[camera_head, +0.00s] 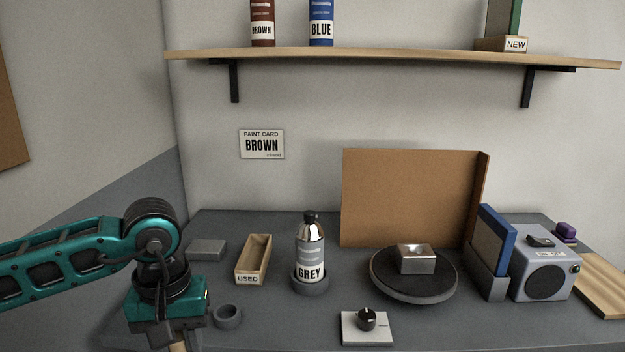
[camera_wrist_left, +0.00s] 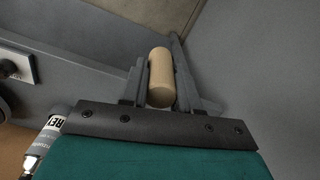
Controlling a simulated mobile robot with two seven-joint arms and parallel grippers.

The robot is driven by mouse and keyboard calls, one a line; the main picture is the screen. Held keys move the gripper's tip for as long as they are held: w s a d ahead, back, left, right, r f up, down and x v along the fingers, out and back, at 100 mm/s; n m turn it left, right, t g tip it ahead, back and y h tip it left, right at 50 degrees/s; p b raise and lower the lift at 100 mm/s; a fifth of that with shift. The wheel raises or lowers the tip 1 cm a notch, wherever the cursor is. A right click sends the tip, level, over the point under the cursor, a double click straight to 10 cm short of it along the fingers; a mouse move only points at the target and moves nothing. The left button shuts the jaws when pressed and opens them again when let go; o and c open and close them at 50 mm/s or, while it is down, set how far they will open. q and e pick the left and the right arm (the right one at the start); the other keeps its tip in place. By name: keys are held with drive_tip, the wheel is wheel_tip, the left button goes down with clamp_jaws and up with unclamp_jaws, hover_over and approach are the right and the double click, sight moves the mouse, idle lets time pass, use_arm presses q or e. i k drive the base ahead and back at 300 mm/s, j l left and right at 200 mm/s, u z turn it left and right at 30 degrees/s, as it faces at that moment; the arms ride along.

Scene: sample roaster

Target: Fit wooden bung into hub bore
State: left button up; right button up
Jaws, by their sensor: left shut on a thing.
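My left gripper (camera_head: 172,338) is low at the front left of the grey bench. In the left wrist view it is shut on the wooden bung (camera_wrist_left: 160,78), a pale plain cylinder between its two fingers. In the head view only a small piece of the bung (camera_head: 178,346) shows below the gripper, at the bottom edge. I cannot make out a part that is clearly the hub bore. A small grey ring with a round opening (camera_head: 228,316) sits on the bench just right of the gripper. My right gripper is not in view.
A GREY spray bottle (camera_head: 310,245), a USED wooden tray (camera_head: 254,260) and a grey block (camera_head: 207,249) stand behind. A turntable (camera_head: 414,287) bears a metal box (camera_head: 416,259). A knob panel (camera_head: 367,328) is at the front. A radio (camera_head: 545,265) stands right.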

sight(413, 258)
drive_tip(key=z, duration=1.6)
drive_tip(key=i+j, duration=0.1)
drive_tip(key=j, duration=0.35)
drive_tip(key=i+j, duration=0.1)
drive_tip(key=j, duration=0.35)
drive_tip(key=i+j, duration=0.1)
drive_tip(key=j, duration=0.35)
drive_tip(key=z, duration=0.05)
